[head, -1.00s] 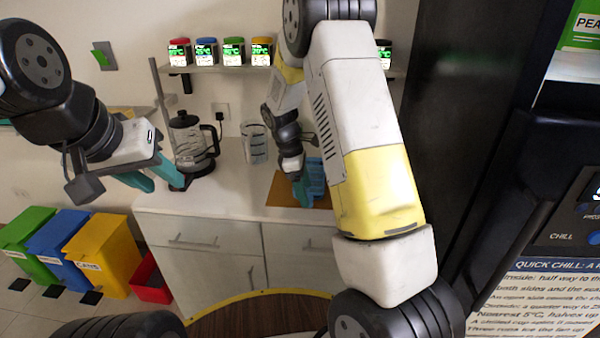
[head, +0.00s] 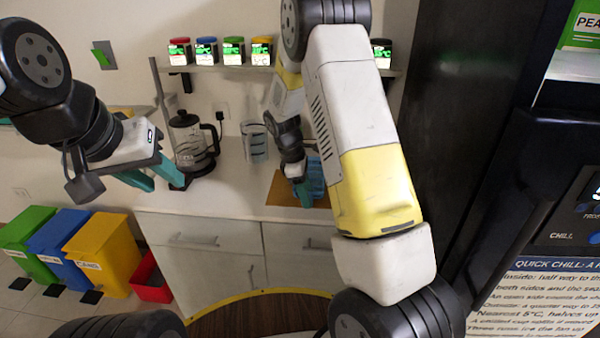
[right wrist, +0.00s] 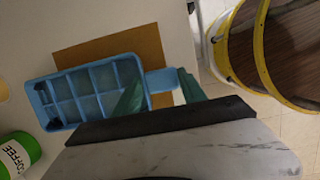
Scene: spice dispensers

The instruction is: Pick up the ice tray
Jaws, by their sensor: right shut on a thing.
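The blue ice tray (head: 317,178) is on the brown board on the counter, partly hidden behind my right arm. In the right wrist view the ice tray (right wrist: 90,92) shows its rows of compartments and a tab at one end. My right gripper (head: 303,194) is shut on that tab; its green fingers (right wrist: 160,88) sit on either side of it in the wrist view. I cannot tell whether the tray is lifted. My left gripper (head: 160,178) is empty, with its fingers apart, in front of the French press.
The brown board (head: 283,190) lies under the tray area. A French press (head: 190,145) and a clear measuring jug (head: 254,142) stand on the counter. A shelf (head: 225,69) with spice jars is above. A green coffee container (right wrist: 20,150) is near the tray. A dark fridge stands right.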

